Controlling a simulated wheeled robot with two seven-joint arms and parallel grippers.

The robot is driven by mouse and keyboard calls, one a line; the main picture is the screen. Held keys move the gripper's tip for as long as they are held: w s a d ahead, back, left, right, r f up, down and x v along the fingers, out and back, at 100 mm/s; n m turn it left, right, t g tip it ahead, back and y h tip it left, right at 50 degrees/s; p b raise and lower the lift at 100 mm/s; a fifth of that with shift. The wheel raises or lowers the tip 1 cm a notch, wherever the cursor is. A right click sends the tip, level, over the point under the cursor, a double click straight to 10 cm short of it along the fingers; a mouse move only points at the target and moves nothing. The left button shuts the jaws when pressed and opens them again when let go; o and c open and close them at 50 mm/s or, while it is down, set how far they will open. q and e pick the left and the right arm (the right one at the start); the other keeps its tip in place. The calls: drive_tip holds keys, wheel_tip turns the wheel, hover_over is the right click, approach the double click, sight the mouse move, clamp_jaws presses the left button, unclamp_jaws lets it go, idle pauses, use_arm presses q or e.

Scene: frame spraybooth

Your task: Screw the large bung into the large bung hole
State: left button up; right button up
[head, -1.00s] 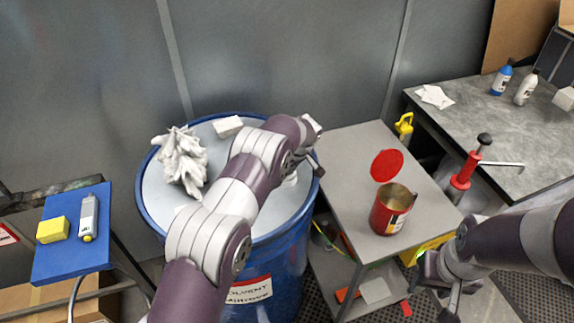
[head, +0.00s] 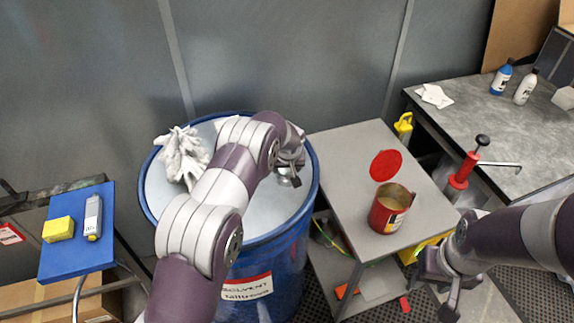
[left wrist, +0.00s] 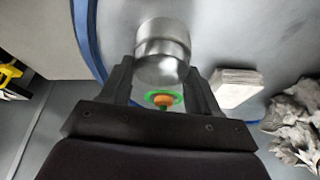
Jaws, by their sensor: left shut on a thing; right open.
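My left gripper (head: 290,178) is over the right part of the blue drum's grey lid (head: 215,212). In the left wrist view its fingers (left wrist: 160,80) are shut on a shiny metal cylinder, which looks like the large bung (left wrist: 162,45). A green ring with an orange centre (left wrist: 163,99) shows between the fingers, below the cylinder; I cannot tell whether it marks a hole. The large bung hole is not clearly visible in either view. My right gripper (head: 440,290) is open and empty, low at the right, in front of the grey cart.
White gloves (head: 183,158) and a white block (left wrist: 236,86) lie on the drum lid. A red can (head: 390,212) and its red lid (head: 386,165) are on the grey cart (head: 345,160). A blue shelf (head: 72,252) with a yellow sponge (head: 58,229) stands left.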

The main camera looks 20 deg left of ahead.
use_arm(q)
drive_tip(key=m+p, duration=0.2)
drive_tip(key=shift+s+a+r+h+p, duration=0.15)
drive_tip(key=shift+s+h+p, duration=0.05)
drive_tip(key=shift+h+p, duration=0.2)
drive_tip(key=shift+m+p, duration=0.35)
drive_tip(key=shift+m, duration=0.05)
drive_tip(key=shift+f+m+h, duration=0.3)
drive_tip(key=shift+m, duration=0.5)
drive_tip(key=shift+f+b, duration=0.1)
drive_tip(key=shift+b, duration=0.2)
drive_tip(key=shift+f+m+h+b, duration=0.25)
drive_tip(key=shift+m+h+b, duration=0.15)
drive_tip(key=shift+m+b, duration=0.45)
drive_tip(key=m+h+b, duration=0.1)
drive_tip(key=m+b, duration=0.1)
drive_tip(key=b, duration=0.3)
drive_tip(key=shift+m, duration=0.25)
drive_tip(key=shift+r, duration=0.3)
